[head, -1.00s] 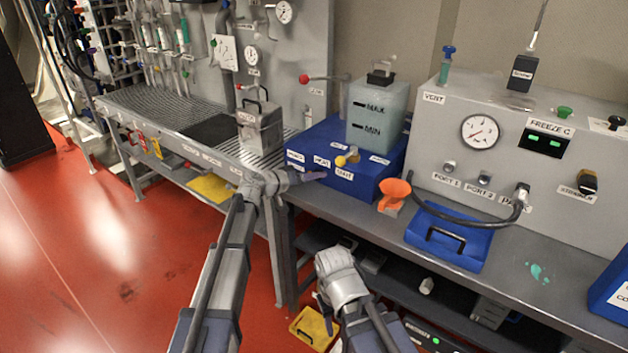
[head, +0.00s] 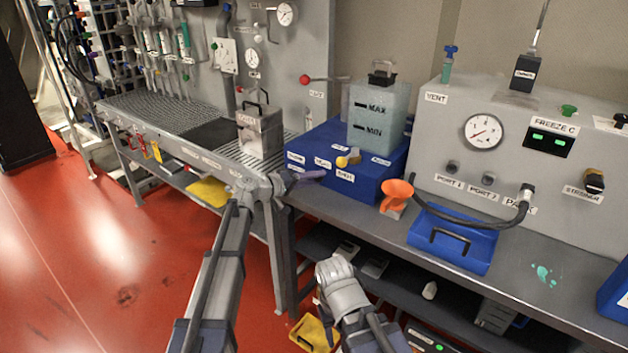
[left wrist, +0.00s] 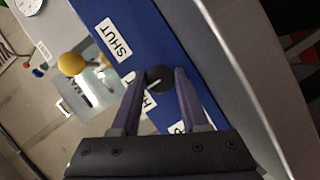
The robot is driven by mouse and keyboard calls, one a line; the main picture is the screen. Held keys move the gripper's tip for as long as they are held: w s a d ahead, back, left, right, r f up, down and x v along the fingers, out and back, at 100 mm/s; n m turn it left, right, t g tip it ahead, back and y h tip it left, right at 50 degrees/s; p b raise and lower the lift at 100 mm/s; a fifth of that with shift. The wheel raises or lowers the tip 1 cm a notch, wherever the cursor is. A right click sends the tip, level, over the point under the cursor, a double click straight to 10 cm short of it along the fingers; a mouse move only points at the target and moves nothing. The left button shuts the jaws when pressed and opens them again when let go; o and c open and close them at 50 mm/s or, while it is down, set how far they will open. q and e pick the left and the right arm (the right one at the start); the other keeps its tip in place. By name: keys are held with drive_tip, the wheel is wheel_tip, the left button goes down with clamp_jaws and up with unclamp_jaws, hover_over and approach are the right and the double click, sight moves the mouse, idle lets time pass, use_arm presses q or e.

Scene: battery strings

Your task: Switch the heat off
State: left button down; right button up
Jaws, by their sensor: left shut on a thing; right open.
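The blue heater box (head: 312,150) sits on the bench under a translucent tank (head: 378,115) marked MAX and MIN. Its front carries white labels and a yellow knob (head: 348,159). My left gripper (head: 312,176) is at the lower front of the box. In the left wrist view, its fingers are shut on a small round black knob (left wrist: 159,79) with a white line. A label beside it begins with H, the rest hidden; another reads SHUT (left wrist: 114,40). My right gripper (head: 324,310) is low in front of the bench, open, its fingers hard to make out.
An orange funnel (head: 397,192) and a blue tray (head: 450,246) with a black handle stand right of the box. A grey console (head: 470,185) with a gauge is behind them. A metal canister (head: 260,133) stands to the left.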

use_arm(q)
drive_tip(key=shift+c, duration=2.2)
unclamp_jaws()
drive_tip(key=p+v, duration=0.1)
drive_tip(key=v, duration=0.7)
drive_tip(key=shift+f, duration=0.1)
